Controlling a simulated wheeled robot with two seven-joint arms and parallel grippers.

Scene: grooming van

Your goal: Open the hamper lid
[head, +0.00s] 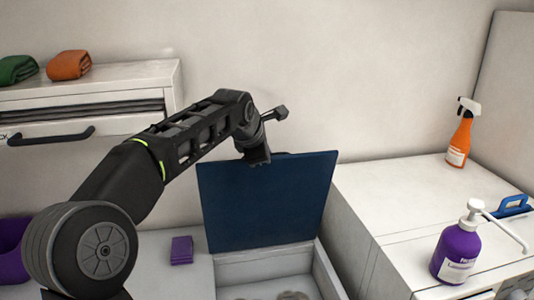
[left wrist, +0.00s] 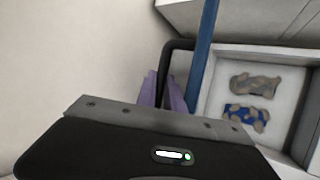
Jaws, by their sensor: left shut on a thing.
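The dark blue hamper lid (head: 268,205) stands raised, near upright, at the back of the white hamper (head: 265,267). In the left wrist view the lid (left wrist: 205,45) shows nearly edge-on, with a black handle (left wrist: 181,43) on its outer side. My left gripper (head: 259,160) is at the lid's top edge; its purple fingers (left wrist: 163,92) are shut on the handle. The hamper's inside shows, with brownish and blue patterned cloths (left wrist: 248,100) in it. My right gripper is in neither view.
A white counter to the right holds a purple pump bottle (head: 459,252), an orange spray bottle (head: 461,135) and a blue-handled item (head: 513,207). A purple block (head: 181,250) lies left of the hamper. A drawer cabinet (head: 100,80) with rolled towels stands at left.

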